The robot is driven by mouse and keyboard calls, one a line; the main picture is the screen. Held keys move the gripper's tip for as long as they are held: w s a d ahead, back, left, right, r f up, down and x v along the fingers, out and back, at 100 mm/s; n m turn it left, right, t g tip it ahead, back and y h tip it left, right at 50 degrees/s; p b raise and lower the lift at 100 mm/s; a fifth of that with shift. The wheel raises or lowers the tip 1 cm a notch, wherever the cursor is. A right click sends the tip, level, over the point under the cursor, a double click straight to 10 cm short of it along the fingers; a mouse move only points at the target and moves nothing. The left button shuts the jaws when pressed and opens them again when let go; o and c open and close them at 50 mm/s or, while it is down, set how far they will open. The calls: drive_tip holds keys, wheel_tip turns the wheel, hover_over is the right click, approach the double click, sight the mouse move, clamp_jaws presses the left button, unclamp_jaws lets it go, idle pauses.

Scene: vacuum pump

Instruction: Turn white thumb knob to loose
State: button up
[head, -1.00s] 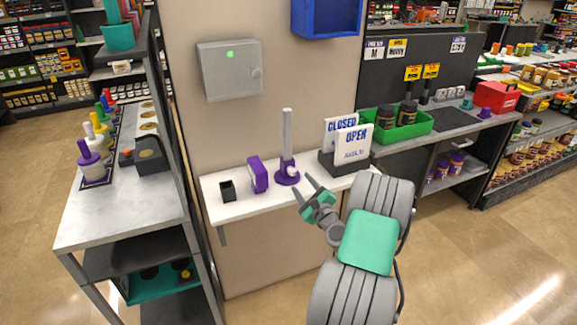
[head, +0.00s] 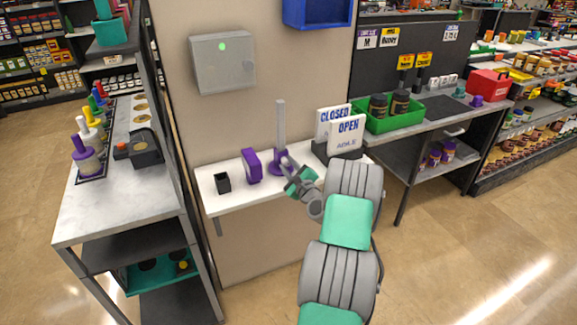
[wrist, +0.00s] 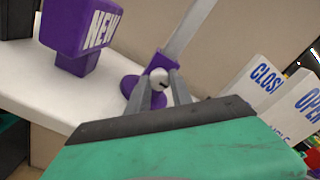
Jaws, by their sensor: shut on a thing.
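The white thumb knob (wrist: 158,78) sits on the front of a purple base (wrist: 130,90) in the wrist view. A grey upright bar (head: 280,124) rises from the purple base (head: 276,168), which stands on the white counter. My gripper (head: 287,166) is at the front of the base. In the wrist view its two grey fingers (wrist: 161,92) lie on either side of the knob, shut on it. A dark mark shows on the knob's face. In the head view the knob is hidden by my gripper.
A purple "NEW" sign (wrist: 82,30) stands left of the base, with a small black cup (head: 222,182) farther left. "CLOSED" and "OPEN" cards (head: 345,137) stand close on the right. The white counter (head: 237,196) has clear room in front.

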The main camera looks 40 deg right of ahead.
clamp_jaws()
drive_tip(key=shift+f+n+b, duration=0.1)
drive_tip(key=shift+n+b, duration=0.2)
drive_tip(key=shift+b, duration=0.35)
drive_tip(key=n+b, duration=0.2)
drive_tip(key=b, duration=0.2)
drive_tip(key=shift+f+n, duration=0.15)
drive_tip(key=shift+n, duration=0.25)
drive_tip(key=n+b, duration=0.4)
drive_tip(key=b, duration=0.2)
drive_tip(key=shift+n, duration=0.3)
drive_tip(key=n+b, duration=0.5)
drive_tip(key=b, duration=0.2)
drive_tip(key=shift+b, duration=0.35)
drive_tip(key=n+b, duration=0.2)
drive_tip(key=b, duration=0.1)
drive_tip(key=n+b, duration=0.1)
drive_tip(key=n, duration=0.1)
drive_tip(key=shift+r+b, duration=0.25)
drive_tip(key=shift+b, duration=0.15)
drive_tip(key=shift+r+n+b, duration=0.15)
drive_tip(key=shift+n+b, duration=0.25)
drive_tip(key=shift+b, duration=0.15)
